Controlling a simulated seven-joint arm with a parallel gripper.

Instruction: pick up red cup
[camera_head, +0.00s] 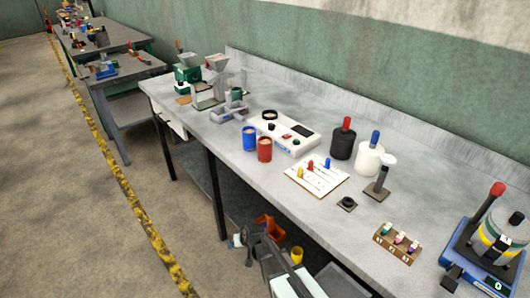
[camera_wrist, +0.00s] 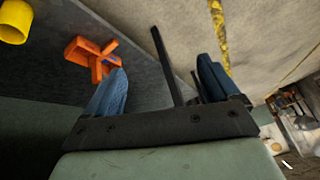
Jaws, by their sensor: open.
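The red cup (camera_head: 264,150) stands upright on the grey workbench (camera_head: 225,165), near its front edge. It stands close beside a blue cup (camera_head: 249,138). My gripper (camera_head: 249,243) is low in front of the bench, below the tabletop and well apart from the red cup. In the wrist view my gripper (camera_wrist: 160,66) has its two blue fingers spread apart with nothing held between them. The red cup does not show in the wrist view.
An orange item (camera_head: 268,227) and a yellow cup (camera_head: 297,255) sit low near my gripper. A white device (camera_head: 285,133) stands behind the red cup, and a white board with pegs (camera_head: 316,176) lies to its right. The bench's front edge lies between my gripper and the cup.

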